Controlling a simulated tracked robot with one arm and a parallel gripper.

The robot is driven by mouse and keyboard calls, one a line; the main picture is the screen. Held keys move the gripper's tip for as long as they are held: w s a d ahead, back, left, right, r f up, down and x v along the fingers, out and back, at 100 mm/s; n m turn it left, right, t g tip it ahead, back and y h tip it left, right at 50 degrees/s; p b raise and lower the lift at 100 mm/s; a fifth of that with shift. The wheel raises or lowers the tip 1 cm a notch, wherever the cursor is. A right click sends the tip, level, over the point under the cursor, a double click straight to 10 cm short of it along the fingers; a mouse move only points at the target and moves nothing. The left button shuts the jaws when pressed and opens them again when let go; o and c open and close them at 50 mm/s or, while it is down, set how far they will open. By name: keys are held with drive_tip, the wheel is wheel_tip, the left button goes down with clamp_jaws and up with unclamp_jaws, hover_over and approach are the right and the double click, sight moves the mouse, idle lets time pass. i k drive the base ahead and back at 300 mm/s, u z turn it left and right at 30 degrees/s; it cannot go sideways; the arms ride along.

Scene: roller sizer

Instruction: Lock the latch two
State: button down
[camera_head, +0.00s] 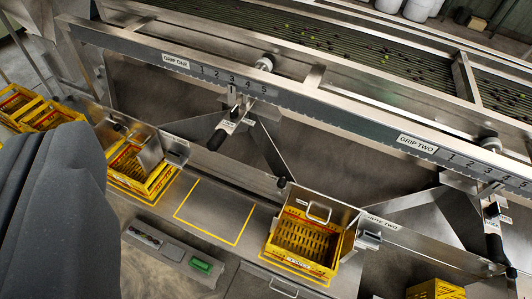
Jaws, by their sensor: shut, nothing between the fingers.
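A small metal latch (368,238) sits beside the gate two label (381,221), at the right edge of a raised metal plate with a handle (319,211). Whether this latch is locked cannot be told at this size. Below that scale a black-handled lever (493,246) hangs near the right edge. My gripper's fingers do not show; a dark grey shape, probably part of my own body, covers the lower left.
Yellow crates stand below the chutes, one at the centre (274,252) and others at left (161,188). A black-handled lever (217,139) hangs under the grip one scale. A grey control box (176,249) lies in front.

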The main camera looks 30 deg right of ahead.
sight(281, 184)
drive_tip(key=z, duration=0.3)
drive_tip(key=i, duration=0.85)
drive_tip(key=z, duration=0.5)
